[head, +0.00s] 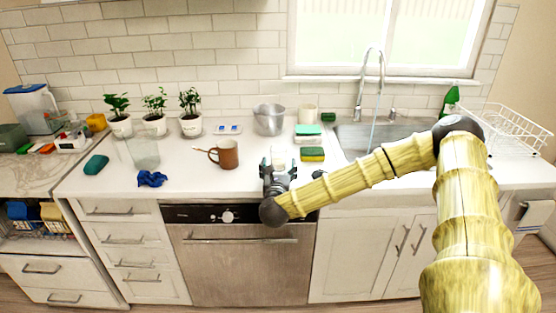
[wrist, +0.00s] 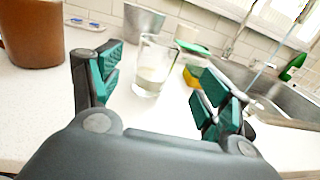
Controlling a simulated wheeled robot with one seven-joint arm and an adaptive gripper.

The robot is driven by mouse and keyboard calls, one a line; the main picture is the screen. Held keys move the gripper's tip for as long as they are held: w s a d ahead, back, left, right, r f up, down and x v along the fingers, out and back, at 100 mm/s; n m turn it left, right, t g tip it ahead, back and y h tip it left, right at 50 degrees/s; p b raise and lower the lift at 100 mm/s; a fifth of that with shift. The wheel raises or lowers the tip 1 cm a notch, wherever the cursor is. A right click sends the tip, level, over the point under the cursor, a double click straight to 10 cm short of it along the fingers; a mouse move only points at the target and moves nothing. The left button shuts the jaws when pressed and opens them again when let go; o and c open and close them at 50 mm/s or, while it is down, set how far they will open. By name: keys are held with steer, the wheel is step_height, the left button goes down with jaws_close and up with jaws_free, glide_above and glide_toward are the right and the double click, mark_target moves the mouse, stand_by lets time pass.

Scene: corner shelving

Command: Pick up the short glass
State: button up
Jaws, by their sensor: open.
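The short glass (wrist: 153,68) is clear and stands upright on the white counter. It shows between the two fingers in the wrist view, a little beyond the fingertips. In the head view the short glass (head: 281,155) is small and partly hidden by my gripper (head: 279,166). My gripper, with green finger pads in the wrist view (wrist: 160,80), is open and empty, low over the counter and facing the glass.
A brown mug (head: 224,154) stands left of my gripper. Sponges (head: 312,154) lie to the right, near the sink (head: 400,136). A grey bucket (head: 269,119) stands behind. A taller clear glass (head: 144,152) and a blue cloth (head: 152,179) are farther left.

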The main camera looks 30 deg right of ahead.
mark_target(278, 157)
steer(key=x, duration=0.3)
steer(key=shift+a+p, duration=0.1)
steer(key=shift+p, duration=0.2)
steer(key=shift+w+d+r, duration=0.15)
steer(key=shift+w+d, duration=0.05)
steer(key=shift+w, duration=0.05)
steer(key=p+x, duration=0.2)
steer(key=x, duration=0.2)
steer(key=shift+a+p, duration=0.15)
steer(key=shift+p, duration=0.15)
steer(key=shift+w, duration=0.35)
steer(key=c, duration=1.2)
steer(key=shift+c, duration=0.5)
steer(key=shift+d+r, duration=0.1)
steer(key=shift+d, duration=0.15)
